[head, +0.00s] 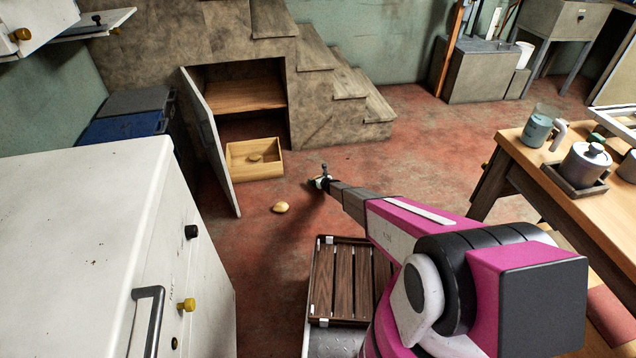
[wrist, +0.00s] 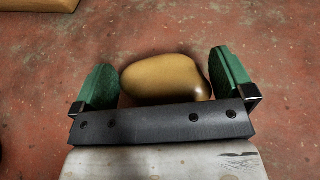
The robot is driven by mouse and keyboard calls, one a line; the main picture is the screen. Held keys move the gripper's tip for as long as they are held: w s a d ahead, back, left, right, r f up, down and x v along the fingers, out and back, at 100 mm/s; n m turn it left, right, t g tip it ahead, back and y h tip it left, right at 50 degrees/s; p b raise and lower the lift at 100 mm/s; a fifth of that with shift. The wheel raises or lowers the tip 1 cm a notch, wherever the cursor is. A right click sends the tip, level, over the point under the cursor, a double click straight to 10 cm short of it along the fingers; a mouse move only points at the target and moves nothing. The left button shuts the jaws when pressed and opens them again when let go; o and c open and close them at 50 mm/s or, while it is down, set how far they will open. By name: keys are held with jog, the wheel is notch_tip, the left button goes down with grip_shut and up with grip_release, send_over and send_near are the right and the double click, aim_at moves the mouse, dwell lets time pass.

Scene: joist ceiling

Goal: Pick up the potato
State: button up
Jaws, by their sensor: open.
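A tan, smooth potato (head: 280,207) lies on the red floor in front of the open cupboard. In the head view my gripper (head: 319,182) is a little to the right of it, with a visible gap. In the wrist view my gripper (wrist: 163,80) is open, its green pads wide apart. A potato (wrist: 168,78) appears between the pads there, with its lower edge hidden by the dark gripper bar. I see no pad pressing on it.
The wooden box (head: 238,162) stands at the cupboard opening, and the open cupboard door (head: 212,140) is left of the potato. A white cabinet (head: 75,215) fills the left front. A slatted brown rack (head: 340,280) is below my arm, and a wooden table (head: 560,195) is at right.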

jog(key=c, duration=0.9)
jog(key=shift+o, duration=0.2)
jog(key=shift+s+r, duration=0.1)
jog(key=shift+r, duration=0.05)
jog(key=shift+r, duration=0.6)
notch_tip(320, 180, up, 2)
jog(key=shift+r, duration=0.25)
jog(key=s+a+r, duration=0.7)
jog(key=s, duration=0.1)
jog(key=shift+s+a, duration=0.3)
jog(key=shift+s, duration=0.1)
